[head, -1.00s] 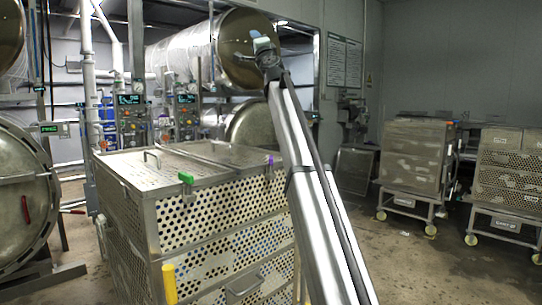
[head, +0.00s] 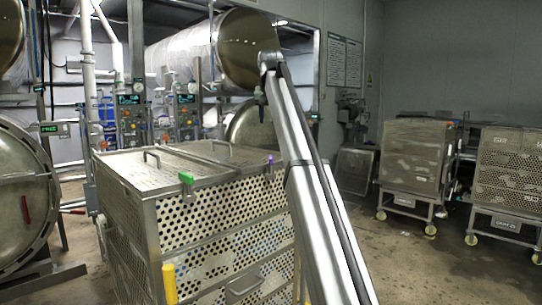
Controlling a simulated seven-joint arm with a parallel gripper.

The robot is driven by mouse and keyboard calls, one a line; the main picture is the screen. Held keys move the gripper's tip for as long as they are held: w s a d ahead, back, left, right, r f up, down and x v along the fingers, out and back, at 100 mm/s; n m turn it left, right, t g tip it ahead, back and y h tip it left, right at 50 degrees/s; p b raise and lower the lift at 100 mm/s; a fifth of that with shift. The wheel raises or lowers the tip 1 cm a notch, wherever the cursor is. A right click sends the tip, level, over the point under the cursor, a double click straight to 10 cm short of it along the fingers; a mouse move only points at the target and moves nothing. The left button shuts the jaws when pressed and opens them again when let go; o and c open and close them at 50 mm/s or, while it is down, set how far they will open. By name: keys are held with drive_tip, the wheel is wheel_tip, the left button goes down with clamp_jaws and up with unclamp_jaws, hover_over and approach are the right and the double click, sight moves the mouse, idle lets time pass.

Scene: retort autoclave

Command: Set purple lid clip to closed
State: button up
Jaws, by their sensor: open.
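The purple lid clip (head: 270,160) sits at the front right edge of the perforated metal crate's lid (head: 220,166), just left of my arm. It is small here, and I cannot tell its exact angle. A green clip (head: 186,178) sits on the same front lid edge, further left. My gripper (head: 261,101) hangs at the end of my arm, pointing down, above and behind the purple clip in the picture. It is open, small and dark, apart from the clip, with nothing seen in it.
The crate (head: 215,235) has lid handles (head: 152,157) on top and a yellow grip (head: 169,282) on its front left corner. A round autoclave door (head: 25,200) stands at left. Wheeled crates (head: 413,160) stand at right, with free floor between.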

sight(271, 157)
drive_tip(key=shift+g, duration=0.8)
drive_tip(key=s+x, duration=0.1)
drive_tip(key=x, duration=0.3)
drive_tip(key=s+x, duration=0.1)
drive_tip(key=x, duration=0.4)
drive_tip(key=s+d+f+x, duration=0.1)
drive_tip(key=x, duration=0.4)
drive_tip(key=shift+f, duration=0.15)
clamp_jaws()
